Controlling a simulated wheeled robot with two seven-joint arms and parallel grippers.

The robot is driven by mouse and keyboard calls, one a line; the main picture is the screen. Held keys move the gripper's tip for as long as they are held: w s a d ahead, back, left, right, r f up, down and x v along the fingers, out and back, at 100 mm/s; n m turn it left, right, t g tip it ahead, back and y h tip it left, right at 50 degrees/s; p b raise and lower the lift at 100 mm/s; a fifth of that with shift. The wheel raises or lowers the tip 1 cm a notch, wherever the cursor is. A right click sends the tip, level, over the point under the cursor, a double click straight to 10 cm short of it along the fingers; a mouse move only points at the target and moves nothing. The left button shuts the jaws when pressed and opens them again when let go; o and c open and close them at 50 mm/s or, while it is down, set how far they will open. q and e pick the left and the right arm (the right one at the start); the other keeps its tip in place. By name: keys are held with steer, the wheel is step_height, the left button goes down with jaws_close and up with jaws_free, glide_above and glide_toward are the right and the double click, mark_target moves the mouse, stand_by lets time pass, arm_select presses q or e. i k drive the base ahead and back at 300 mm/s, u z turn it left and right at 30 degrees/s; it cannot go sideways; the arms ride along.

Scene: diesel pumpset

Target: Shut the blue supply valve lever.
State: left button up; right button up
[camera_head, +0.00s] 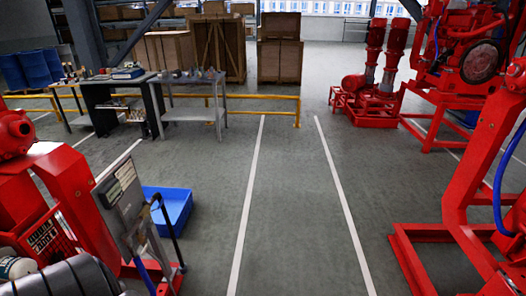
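I cannot make out a blue valve lever for certain in the head view. A blue hose or pipe (503,178) curves along the red frame (458,165) at the right edge. Another short blue pipe (145,277) shows at the lower left, below a grey panel (122,202) and a dark bent tube (168,222). Whether either blue pipe carries the lever cannot be told. Neither of my grippers is in view.
Red machinery (58,185) stands close at the left, with a blue bin (170,208) on the floor beside it. The white-lined aisle (290,200) is clear.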

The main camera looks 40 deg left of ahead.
mark_target(159, 206)
steer(key=u, duration=0.15)
steer(key=i, duration=1.6)
steer(key=u, duration=1.35)
steer(key=i, duration=0.95)
steer(key=u, duration=0.8)
